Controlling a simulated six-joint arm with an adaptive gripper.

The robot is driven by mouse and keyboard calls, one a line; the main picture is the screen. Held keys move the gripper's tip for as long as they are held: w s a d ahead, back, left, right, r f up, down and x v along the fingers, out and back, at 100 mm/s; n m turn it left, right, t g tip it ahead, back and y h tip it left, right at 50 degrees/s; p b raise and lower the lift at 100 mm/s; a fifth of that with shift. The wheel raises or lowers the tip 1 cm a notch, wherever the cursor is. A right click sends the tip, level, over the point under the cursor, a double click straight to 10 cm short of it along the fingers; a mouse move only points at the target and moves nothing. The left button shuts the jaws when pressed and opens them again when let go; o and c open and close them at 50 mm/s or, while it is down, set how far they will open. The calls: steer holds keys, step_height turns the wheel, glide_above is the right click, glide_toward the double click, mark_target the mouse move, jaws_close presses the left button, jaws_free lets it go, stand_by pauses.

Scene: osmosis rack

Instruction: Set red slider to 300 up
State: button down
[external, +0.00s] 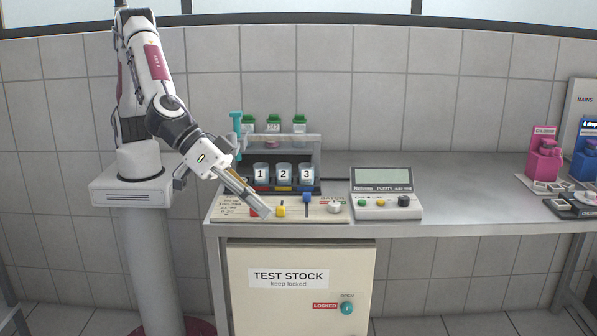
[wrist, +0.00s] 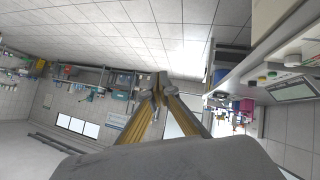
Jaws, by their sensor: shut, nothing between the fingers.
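The slider panel (external: 330,214) is a pale board on the front of the bench, with several coloured sliders. A bit of the red slider (external: 253,212) shows right at my fingertips in the external view; the rest is hidden behind the fingers. The yellow slider (external: 281,211) is just right of it, and the blue slider (external: 306,197) sits further right and higher up its slot. My gripper (external: 264,210) is shut and empty, reaching down to the panel at a slant. I cannot tell whether it touches the red slider. The closed fingers also show in the wrist view (wrist: 160,88).
Behind the panel stands a rack (external: 318,150) with numbered beakers (external: 283,173) and green-capped bottles. A white knob (external: 334,207) is at the panel's right. A purity analyser (external: 385,190) stands right of it.

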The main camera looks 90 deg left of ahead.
mark_target(261, 195)
steer(key=s+a+f+g+y, duration=0.2)
steer(key=s+a+y, duration=0.2)
steer(key=a, duration=0.3)
steer(key=s+a+f+g+y, duration=0.2)
steer(key=s+a+g+y, duration=0.1)
steer(key=s+a+y, duration=0.2)
steer(key=shift+a+f+y, duration=0.3)
steer(key=shift+a+f, duration=0.1)
steer(key=shift+a, duration=0.75)
steer(key=shift+a+f, duration=0.1)
steer(key=shift+w+a+f, duration=0.6)
steer(key=shift+a+f, duration=0.7)
steer(key=shift+a, duration=0.15)
steer(key=shift+w+a+f, duration=0.55)
steer(key=shift+a+f, duration=0.75)
steer(key=shift+a, duration=0.1)
steer(key=shift+w+a+f, duration=0.6)
steer(key=shift+a+f, duration=0.7)
steer(key=shift+a, duration=0.15)
steer(key=shift+a, duration=0.1)
